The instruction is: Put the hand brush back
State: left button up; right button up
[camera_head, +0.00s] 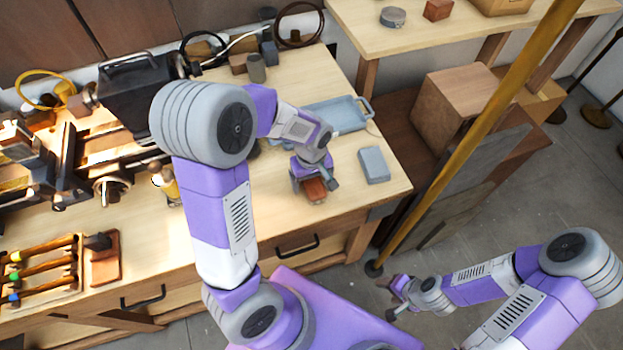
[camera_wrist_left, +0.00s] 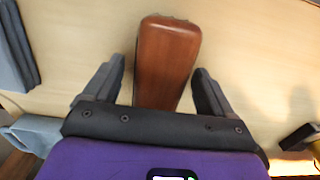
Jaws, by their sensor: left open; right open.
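The hand brush (camera_head: 315,190), a reddish-brown wooden block shape, lies on the workbench near its front edge. In the left wrist view the brush (camera_wrist_left: 167,60) reaches in between the two dark fingers. My left gripper (camera_head: 311,184) is over the brush, its fingers (camera_wrist_left: 160,75) open on either side with a gap at each side. The near end of the brush is hidden behind the gripper body. My right gripper (camera_head: 392,299) is open and empty, low over the floor in front of the bench.
A blue-grey block (camera_head: 374,165) lies on the bench right of the brush. A blue-grey tray (camera_head: 345,112) is behind my left gripper. A rack of wooden-handled tools (camera_head: 45,268) sits at the left. A yellow pole (camera_head: 470,135) stands right of the bench.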

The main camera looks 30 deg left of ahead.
aim_at(312, 180)
pick_arm(q)
notch_tip(312, 180, up, 12)
jog(key=p, duration=0.3)
jog(key=shift+r, duration=0.2)
pick_arm(e)
notch_tip(312, 180, up, 3)
jog(key=shift+r, duration=0.2)
